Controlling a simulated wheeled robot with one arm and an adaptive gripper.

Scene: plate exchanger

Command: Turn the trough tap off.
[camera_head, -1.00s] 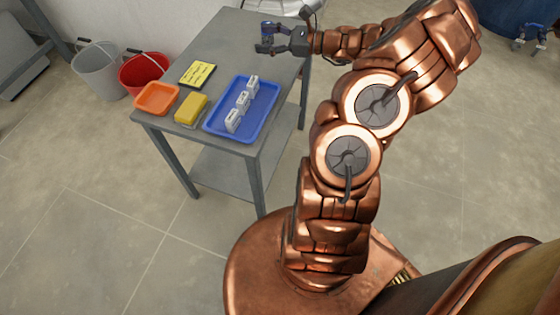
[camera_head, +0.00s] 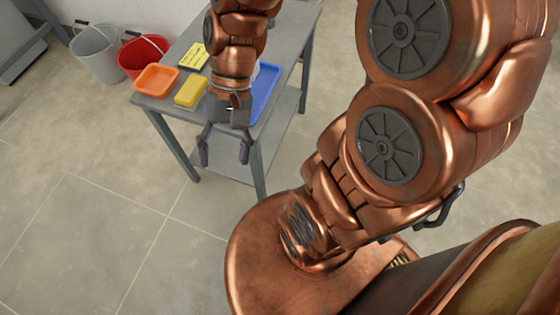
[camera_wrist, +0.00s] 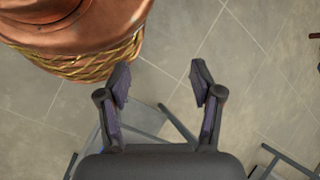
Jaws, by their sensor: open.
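No trough or trough tap can be made out in the current views. My gripper (camera_head: 225,155) hangs in front of the grey table's near edge in the head view, fingers pointing down, open and empty. In the wrist view my gripper (camera_wrist: 160,78) shows its two fingers spread apart with only floor and part of the table frame behind them. My arm covers much of the right half of the head view and part of the tabletop.
The grey table (camera_head: 292,42) holds an orange tray (camera_head: 156,80), a yellow sponge-like block (camera_head: 191,92), a yellow sign (camera_head: 195,57) and a partly hidden blue tray (camera_head: 265,88). A grey bucket (camera_head: 98,55) and a red bucket (camera_head: 142,60) stand behind left. Front-left floor is clear.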

